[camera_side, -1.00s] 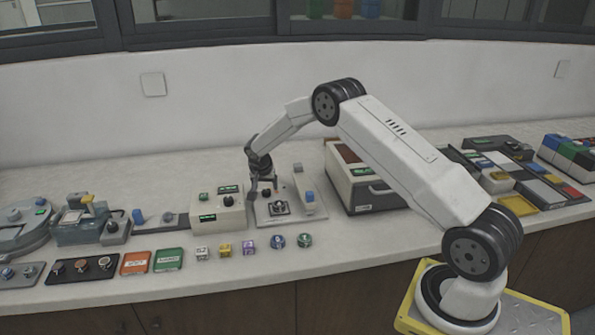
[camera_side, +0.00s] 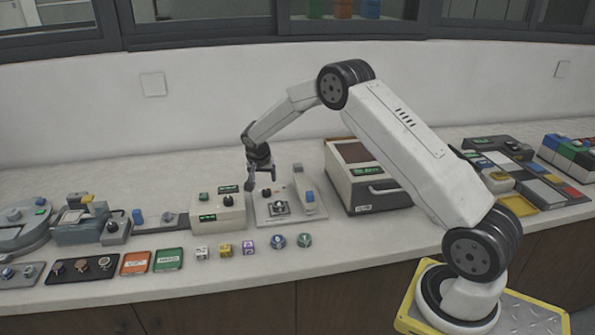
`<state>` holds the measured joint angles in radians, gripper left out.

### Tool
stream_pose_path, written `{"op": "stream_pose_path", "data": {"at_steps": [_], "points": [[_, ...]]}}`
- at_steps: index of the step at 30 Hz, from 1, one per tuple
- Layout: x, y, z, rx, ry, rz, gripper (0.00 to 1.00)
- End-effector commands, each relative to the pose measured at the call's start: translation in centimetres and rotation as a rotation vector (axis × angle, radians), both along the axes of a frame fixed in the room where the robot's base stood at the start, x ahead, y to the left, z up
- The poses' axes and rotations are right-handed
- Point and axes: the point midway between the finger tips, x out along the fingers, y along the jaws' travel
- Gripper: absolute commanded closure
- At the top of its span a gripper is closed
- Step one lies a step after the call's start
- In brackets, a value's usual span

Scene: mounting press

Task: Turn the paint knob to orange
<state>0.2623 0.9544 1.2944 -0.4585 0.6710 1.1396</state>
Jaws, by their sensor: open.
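A cream control box (camera_side: 218,216) with small green labels stands on the counter. A dark knob (camera_side: 228,200) sits on its top and may be the paint knob; its labels and setting are too small to read. My gripper (camera_side: 258,186) is open and empty. It hangs pointing down, a little above and to the right of the box, near the left edge of the light plate of a small press (camera_side: 279,209). I cannot tell how far it is from the knob in depth.
Orange (camera_side: 135,263) and green (camera_side: 168,259) pads lie at the front left, with several small cubes and round pieces beside them. A larger cream machine (camera_side: 368,190) stands to the right. The counter behind the box is clear.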

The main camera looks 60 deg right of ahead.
Motion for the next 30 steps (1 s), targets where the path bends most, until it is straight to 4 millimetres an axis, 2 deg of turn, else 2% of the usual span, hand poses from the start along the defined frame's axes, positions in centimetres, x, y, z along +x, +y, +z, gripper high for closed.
{"op": "stream_pose_path", "data": {"at_steps": [8,30], "points": [[-0.4,-0.2,-0.2,0.027,0.022,0.101,0.22],[-1.6,-1.7,-0.2,0.053,0.018,0.694,0.22]]}}
